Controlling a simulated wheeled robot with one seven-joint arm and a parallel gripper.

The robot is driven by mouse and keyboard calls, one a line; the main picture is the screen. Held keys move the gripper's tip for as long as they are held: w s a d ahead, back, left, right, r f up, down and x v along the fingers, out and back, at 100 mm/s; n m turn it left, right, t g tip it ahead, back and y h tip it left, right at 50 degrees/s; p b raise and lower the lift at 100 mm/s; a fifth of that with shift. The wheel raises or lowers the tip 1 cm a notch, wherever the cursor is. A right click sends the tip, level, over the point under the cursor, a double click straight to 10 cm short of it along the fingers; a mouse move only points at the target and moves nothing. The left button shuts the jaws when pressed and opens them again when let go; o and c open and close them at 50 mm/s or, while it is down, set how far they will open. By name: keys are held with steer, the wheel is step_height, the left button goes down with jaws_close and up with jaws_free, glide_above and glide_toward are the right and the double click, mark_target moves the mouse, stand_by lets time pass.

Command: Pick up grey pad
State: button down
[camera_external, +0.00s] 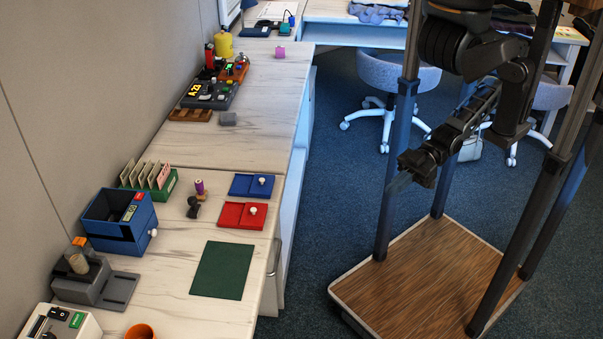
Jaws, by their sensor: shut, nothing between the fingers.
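A small flat grey piece (228,118), which looks like the grey pad, lies on the far part of the counter beside a dark device. A larger grey stand (118,290) with a flat plate is at the near left; I cannot tell whether its plate is a separate pad. My gripper (398,186) is shut and empty. It hangs in the air to the right of the counter, above the floor side, well apart from both grey things. Nothing is held.
The counter (180,265) runs along the left wall. On it are a green mat (222,270), red tray (241,216), blue tray (250,186), blue box (118,220), card rack (150,177) and orange cup (139,332).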

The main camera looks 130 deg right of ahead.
steer(key=c, duration=1.8)
jaws_free()
steer(key=o, duration=1.7)
